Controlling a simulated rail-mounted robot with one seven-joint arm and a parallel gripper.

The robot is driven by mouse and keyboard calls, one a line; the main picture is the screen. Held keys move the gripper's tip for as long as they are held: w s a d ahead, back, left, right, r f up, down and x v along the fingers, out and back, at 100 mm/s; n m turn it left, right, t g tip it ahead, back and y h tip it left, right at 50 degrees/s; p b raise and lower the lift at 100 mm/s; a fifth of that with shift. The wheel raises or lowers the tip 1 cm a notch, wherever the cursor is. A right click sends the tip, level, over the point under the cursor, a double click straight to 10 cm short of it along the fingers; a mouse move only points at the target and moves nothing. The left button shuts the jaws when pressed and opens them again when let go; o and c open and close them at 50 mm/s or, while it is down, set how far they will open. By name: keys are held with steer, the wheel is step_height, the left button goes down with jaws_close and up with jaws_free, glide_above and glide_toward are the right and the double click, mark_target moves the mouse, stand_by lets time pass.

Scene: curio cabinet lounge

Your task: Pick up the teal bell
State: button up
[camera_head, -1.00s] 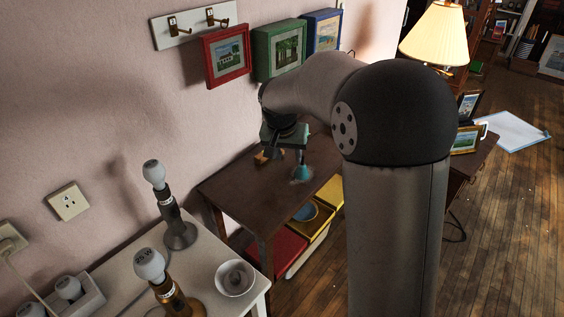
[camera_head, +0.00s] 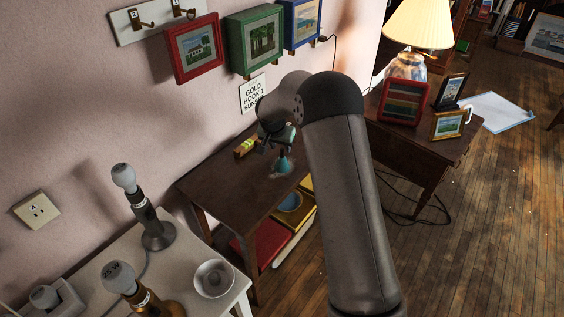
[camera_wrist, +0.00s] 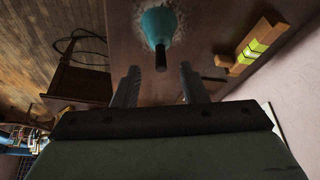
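The teal bell (camera_head: 284,165) stands on the dark wooden table (camera_head: 228,197), with a pale patch around its base. In the wrist view the bell's teal body (camera_wrist: 160,27) is at the top centre, and its dark handle points toward my gripper (camera_wrist: 160,78). My gripper's two fingers are apart with nothing between them. The handle tip lies just beyond the fingertips, roughly centred between them. In the head view my gripper (camera_head: 279,147) is just above the bell, partly hidden by my own arm.
A wooden piece with a yellow-green band (camera_head: 245,147) lies near the bell by the wall. Red, green and blue frames hang above, with a sign (camera_head: 252,93) below. A white table (camera_head: 185,265) with lamps and a bowl is at front left. Coloured bins sit under the dark table.

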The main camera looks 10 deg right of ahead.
mark_target(282, 149)
steer(key=shift+p+x, duration=0.85)
steer(key=shift+x, duration=1.85)
steer(key=shift+w+d+r, duration=0.1)
steer(key=shift+w, duration=0.05)
jaws_close()
steer(key=shift+r+b, duration=0.35)
steer(key=shift+r, duration=0.25)
steer(key=s+a+r+b, duration=0.4)
steer(key=s+a+r, duration=0.2)
steer(key=s+r, duration=0.6)
steer(key=shift+s+a, duration=0.15)
steer(key=shift+s, duration=0.1)
